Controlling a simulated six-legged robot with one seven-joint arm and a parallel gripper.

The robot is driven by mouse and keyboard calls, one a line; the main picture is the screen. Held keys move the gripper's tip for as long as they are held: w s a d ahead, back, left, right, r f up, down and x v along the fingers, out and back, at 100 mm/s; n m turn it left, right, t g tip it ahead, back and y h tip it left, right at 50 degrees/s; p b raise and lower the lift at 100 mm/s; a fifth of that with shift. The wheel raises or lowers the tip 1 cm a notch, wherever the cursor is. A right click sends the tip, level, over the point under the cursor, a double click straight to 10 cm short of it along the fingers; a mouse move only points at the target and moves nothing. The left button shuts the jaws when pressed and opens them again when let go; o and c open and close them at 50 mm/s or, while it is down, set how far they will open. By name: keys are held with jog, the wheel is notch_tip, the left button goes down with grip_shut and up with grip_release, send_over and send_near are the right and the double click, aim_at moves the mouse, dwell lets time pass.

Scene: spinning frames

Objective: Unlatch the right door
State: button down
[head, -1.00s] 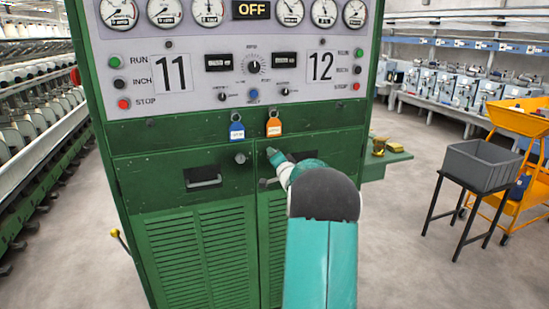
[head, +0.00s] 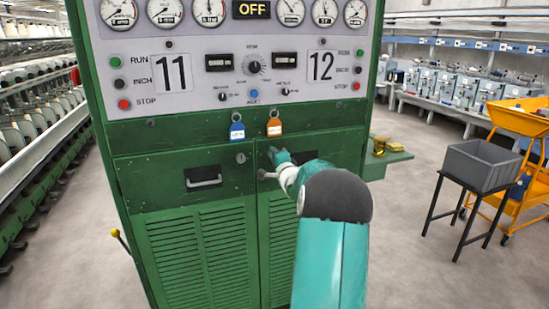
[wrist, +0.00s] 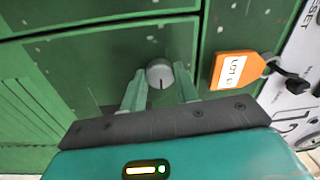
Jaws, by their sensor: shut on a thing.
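The right door (head: 282,225) of the green cabinet looks closed, flush with the left door. Its round grey slotted latch knob (wrist: 160,72) shows clearly in the wrist view. My gripper (wrist: 160,84) has one finger on each side of this knob and is shut on it. The slot in the knob points nearly up and down in the wrist view. In the head view my gripper (head: 274,152) is at the upper left of the right door and hides the knob. My arm covers much of this door and its handle.
An orange tag (head: 274,128) hangs just above my gripper and a blue tag (head: 237,131) hangs to its left. The left door has its own knob (head: 240,158) and handle (head: 205,182). A grey bin (head: 480,165) on a stand is well to the right.

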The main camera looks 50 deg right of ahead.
jog(key=c, duration=1.1)
grip_release()
jog(key=shift+o, duration=0.2)
jog(key=v, duration=1.3)
jog(key=shift+s+a, duration=0.2)
jog(key=shift+s, duration=0.2)
